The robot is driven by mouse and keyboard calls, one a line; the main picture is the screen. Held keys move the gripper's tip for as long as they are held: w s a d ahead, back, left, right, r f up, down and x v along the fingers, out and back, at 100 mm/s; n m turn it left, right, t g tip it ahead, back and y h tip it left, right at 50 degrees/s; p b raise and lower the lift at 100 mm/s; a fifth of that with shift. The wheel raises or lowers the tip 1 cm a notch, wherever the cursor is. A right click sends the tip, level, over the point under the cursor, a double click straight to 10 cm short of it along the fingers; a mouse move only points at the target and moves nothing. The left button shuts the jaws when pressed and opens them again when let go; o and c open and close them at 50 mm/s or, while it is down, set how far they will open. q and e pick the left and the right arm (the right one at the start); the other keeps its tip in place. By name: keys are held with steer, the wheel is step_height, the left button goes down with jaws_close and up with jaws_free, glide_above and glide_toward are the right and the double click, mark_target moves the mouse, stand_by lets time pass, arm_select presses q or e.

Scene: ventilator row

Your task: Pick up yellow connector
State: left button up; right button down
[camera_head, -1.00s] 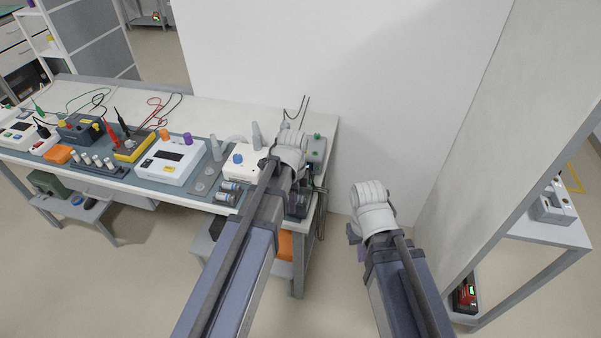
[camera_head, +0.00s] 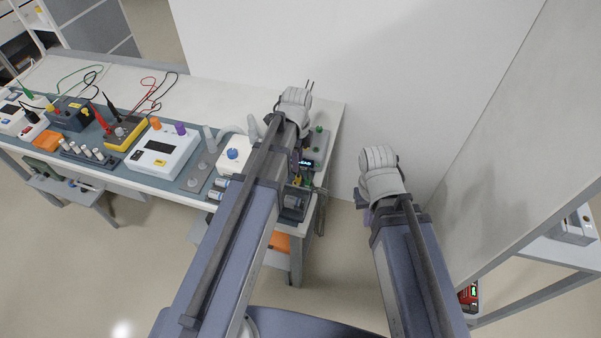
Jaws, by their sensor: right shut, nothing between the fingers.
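A small yellow spot that may be the yellow connector (camera_head: 297,181) shows at the right end of the bench, beside a small dark device with a lit display (camera_head: 306,163). It is too small to tell its shape. My left arm reaches over this end of the bench, with its pale wrist (camera_head: 295,98) above the back edge.
The bench (camera_head: 225,92) carries a white unit with orange and purple knobs (camera_head: 163,150), a yellow meter (camera_head: 125,134), bottles and cables. A white panel (camera_head: 545,150) stands at the right. An orange box (camera_head: 279,241) sits below the bench. Floor is free between bench and panel.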

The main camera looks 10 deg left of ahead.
mark_target(298, 176)
arm_select(q)
steer(key=shift+s+f+b, duration=0.1)
steer(key=shift+f+b, duration=0.15)
steer(key=shift+b, duration=0.05)
step_height(298, 176, down, 2)
steer(key=shift+f+b, duration=0.1)
steer(key=shift+b, duration=1)
step_height(298, 176, down, 5)
steer(key=b, duration=0.5)
steer(key=shift+s+d+f, duration=0.15)
jaws_close()
